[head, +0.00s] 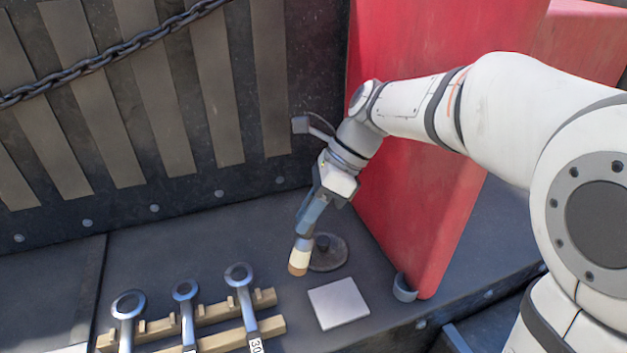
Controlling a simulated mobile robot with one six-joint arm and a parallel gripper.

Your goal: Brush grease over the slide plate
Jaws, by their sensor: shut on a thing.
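My gripper (309,218) points down near the middle of the head view and is shut on a short brush (300,258). The brush has a pale cream body and a brown lower end. It is tilted slightly, with its brown end lowest. A light grey square plate (338,303), which looks like the slide plate, lies flat on the dark floor, below and to the right of the brush in the picture. The brush appears apart from the plate. A dark round disc with a raised middle (328,252) lies just behind the brush, partly hidden by it. No grease can be made out on the plate.
Several ring-ended wrenches (186,312) lie on a wooden rack (263,297) at the lower left. A tall red panel (425,170) stands right of the plate, with a small grey ring (404,288) at its foot. A slatted wall with a chain (108,55) closes the back.

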